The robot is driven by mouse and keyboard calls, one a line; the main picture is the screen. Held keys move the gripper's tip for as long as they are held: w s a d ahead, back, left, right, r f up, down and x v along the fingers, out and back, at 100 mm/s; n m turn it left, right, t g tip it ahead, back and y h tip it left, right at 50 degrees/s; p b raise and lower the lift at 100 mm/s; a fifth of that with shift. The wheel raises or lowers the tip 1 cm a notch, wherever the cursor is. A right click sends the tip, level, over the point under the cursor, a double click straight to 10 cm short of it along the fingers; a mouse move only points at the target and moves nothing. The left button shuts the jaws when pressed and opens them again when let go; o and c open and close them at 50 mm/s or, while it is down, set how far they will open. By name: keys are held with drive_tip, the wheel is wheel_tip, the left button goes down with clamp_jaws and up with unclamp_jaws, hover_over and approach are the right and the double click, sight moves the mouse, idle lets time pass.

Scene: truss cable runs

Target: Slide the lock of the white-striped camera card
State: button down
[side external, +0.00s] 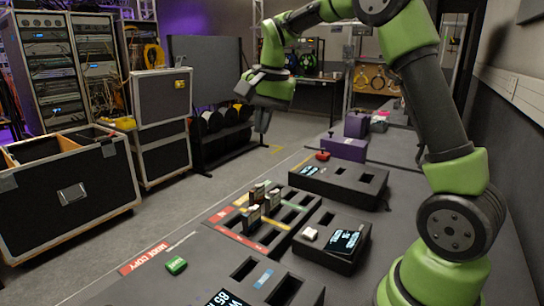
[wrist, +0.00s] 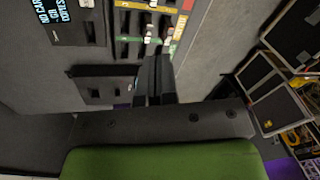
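Several small camera cards stand upright in the slotted card tray (side external: 232,233). A dark card with a pale top (side external: 251,216) is at the front, and others (side external: 272,199) stand just behind it. In the wrist view, pale-topped cards (wrist: 151,30) sit in the tray near my fingertips. I cannot tell which card has the white stripe, and no lock shows clearly. My gripper (side external: 262,124) hangs above and beyond the tray, apart from the cards. Its dark fingers (wrist: 154,62) lie close together in the wrist view, with nothing visible between them.
A black box with a lit screen (side external: 345,240) stands right of the tray, and another (side external: 312,172) stands behind. A third box (side external: 230,298) is at the front. A green tag (side external: 175,265) lies on the table. Purple cases (side external: 344,148) stand farther back.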

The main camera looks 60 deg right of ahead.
drive_tip(key=w+d+f+m, duration=0.1)
drive_tip(key=d+f, duration=0.2)
drive_tip(key=f, duration=0.1)
drive_tip(key=w+d+f+m+g, duration=0.1)
drive_tip(key=d+f+m, duration=0.1)
drive_tip(key=d+f, duration=0.1)
drive_tip(key=w+d+f+m+g, duration=0.1)
drive_tip(key=d+f, duration=0.1)
drive_tip(key=f, duration=0.2)
drive_tip(key=shift+w+d+f+m, duration=0.25)
drive_tip(key=shift+d+f+m, duration=0.05)
drive_tip(key=shift+d+f, duration=0.1)
hover_over(275, 192)
drive_tip(key=a, duration=0.1)
drive_tip(key=shift+a+f, duration=0.1)
drive_tip(key=shift+f, duration=2.5)
drive_tip(key=shift+f, duration=1)
drive_tip(key=shift+r, duration=0.15)
drive_tip(key=shift+d, duration=0.6)
idle(2.0)
